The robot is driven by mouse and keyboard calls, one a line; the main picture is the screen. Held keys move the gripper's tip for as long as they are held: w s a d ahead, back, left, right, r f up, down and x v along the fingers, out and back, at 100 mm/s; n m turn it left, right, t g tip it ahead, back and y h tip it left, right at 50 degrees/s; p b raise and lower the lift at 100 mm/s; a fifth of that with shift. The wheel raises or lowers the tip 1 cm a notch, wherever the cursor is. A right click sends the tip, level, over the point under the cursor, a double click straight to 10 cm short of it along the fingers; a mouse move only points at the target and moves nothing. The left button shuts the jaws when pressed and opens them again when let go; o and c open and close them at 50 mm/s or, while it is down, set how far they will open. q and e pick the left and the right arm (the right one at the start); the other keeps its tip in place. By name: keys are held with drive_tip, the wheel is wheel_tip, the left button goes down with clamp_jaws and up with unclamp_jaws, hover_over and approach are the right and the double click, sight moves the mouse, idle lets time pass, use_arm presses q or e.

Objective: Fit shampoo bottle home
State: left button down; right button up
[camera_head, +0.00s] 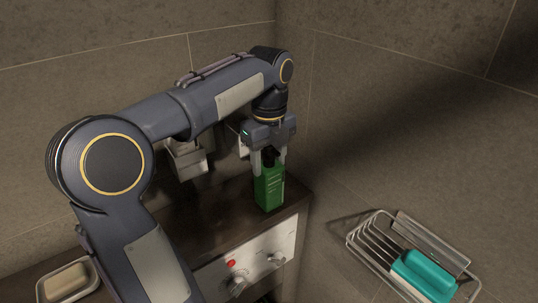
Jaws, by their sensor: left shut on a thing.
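The shampoo bottle (270,190) is green with a dark top, and it stands upright over the right end of the dark counter. My left gripper (269,160) points down from above and is shut on its upper part, with one finger on each side. I cannot tell whether the bottle's base touches the counter. A pale metal wall holder (187,161) is on the back wall to the left of the bottle, partly behind my arm. Another pale wall fitting (243,148) is mostly hidden behind my gripper. My right gripper is not in view.
The dark counter (215,220) has bare room left of the bottle. Its pale front panel (255,262) carries a red button and knobs. A soap dish (90,278) is at lower left. A wire basket (368,242) with a teal item (425,275) is on the right wall.

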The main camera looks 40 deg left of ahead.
use_arm(q)
drive_tip(key=shift+f, duration=0.15)
drive_tip(key=c, duration=0.6)
unclamp_jaws()
drive_tip(key=shift+c, duration=0.2)
wheel_tip(320, 180, up, 12)
drive_tip(key=shift+r+p, duration=0.25)
drive_tip(key=shift+p, duration=0.9)
